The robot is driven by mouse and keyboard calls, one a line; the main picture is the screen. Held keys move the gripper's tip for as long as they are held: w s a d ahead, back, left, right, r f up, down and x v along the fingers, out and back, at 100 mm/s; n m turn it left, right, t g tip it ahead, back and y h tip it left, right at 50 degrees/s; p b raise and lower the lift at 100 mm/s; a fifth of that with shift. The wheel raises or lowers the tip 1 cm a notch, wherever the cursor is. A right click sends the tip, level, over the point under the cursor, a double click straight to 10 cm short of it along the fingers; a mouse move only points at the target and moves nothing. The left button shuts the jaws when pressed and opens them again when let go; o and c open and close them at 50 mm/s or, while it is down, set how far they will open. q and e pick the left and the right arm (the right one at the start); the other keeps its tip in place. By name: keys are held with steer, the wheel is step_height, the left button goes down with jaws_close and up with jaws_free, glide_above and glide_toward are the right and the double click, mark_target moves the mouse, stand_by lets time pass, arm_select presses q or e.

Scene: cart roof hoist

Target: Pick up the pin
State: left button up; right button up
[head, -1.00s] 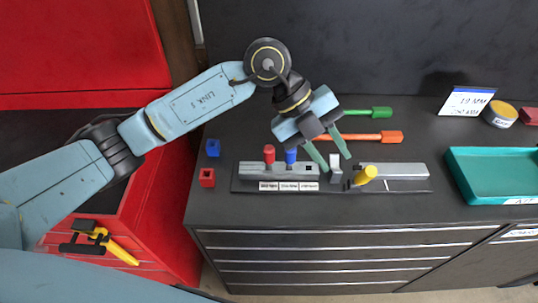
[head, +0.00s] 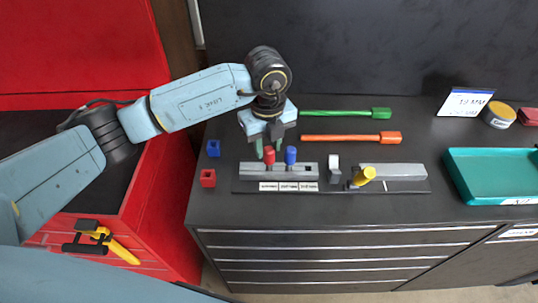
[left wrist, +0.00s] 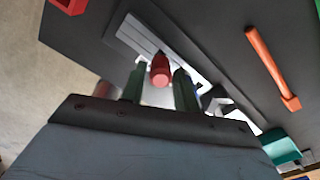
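A red pin (head: 269,156) stands upright in the grey block (head: 247,170) at the block's left part. A blue pin (head: 291,155) stands beside it to the right. A yellow pin (head: 365,176) leans at a tilt near the right grey block (head: 400,171). My left gripper (head: 269,149) is open just behind and above the red pin. In the left wrist view the red pin (left wrist: 160,70) shows between the two spread green fingers (left wrist: 158,88). Whether they touch it I cannot tell. The blue pin is mostly hidden there by a finger. My right gripper is out of view.
A green-handled tool (head: 345,113) and an orange one (head: 350,138) lie behind the blocks. A small grey upright piece (head: 334,169) stands between the blocks. A teal tray (head: 495,175) is at right.

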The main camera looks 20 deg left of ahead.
mark_target(269, 159)
arm_select(q)
steer(key=f, duration=0.2)
steer(key=f+p, duration=0.1)
steer(key=f, duration=0.2)
steer(key=shift+s+d, duration=0.1)
steer(key=shift+d, duration=0.1)
steer(key=shift+c, duration=0.4)
jaws_close()
